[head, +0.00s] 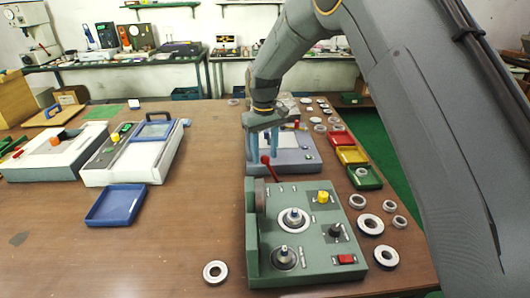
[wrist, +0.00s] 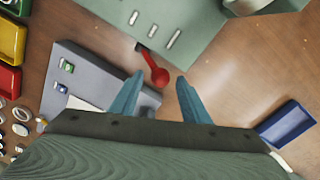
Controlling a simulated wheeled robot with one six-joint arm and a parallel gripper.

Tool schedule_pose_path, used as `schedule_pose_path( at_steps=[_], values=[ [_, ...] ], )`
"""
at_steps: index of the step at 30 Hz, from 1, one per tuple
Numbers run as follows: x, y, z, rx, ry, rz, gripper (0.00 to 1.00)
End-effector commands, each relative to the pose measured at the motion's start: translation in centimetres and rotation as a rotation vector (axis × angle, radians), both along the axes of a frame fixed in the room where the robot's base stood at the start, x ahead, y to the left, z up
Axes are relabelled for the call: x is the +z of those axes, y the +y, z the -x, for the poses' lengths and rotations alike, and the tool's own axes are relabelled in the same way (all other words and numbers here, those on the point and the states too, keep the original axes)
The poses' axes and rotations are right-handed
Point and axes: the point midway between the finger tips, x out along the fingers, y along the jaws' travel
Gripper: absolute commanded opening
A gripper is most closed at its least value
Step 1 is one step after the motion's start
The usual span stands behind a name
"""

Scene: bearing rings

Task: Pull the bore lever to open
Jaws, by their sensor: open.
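A red lever with a round knob (wrist: 159,75) sticks out from the edge of the green machine (wrist: 205,22) in the wrist view. In the head view the red lever (head: 268,166) stands at the back left of the green machine (head: 330,262). My gripper (wrist: 158,85) is open, and its two blue fingers stand apart on either side of the knob in the picture. Nothing is between the fingertips that I can see gripped. In the head view my gripper (head: 262,145) hangs down just behind the lever, above the grey device. I cannot tell the exact gap to the knob.
A grey device (head: 300,160) lies right behind the green machine. Red, yellow and green bins (head: 352,155) and several metal rings (head: 370,224) lie along the right. A blue tray (head: 117,205) lies left. The table between tray and machine is mostly clear.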

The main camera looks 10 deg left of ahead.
Motion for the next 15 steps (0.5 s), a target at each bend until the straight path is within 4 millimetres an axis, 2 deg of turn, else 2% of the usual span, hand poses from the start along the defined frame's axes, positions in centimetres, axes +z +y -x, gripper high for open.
schedule_pose_path(
  at_steps=[4, 11, 15],
  values=[
    [-0.71, -0.01, 0.03, 0.000, 0.000, 0.000, 0.42],
    [-0.85, 0.00, 0.03, 0.000, 0.000, 0.000, 0.42],
    [-0.84, 0.00, 0.03, 0.000, 0.000, 0.000, 0.22]
  ],
)
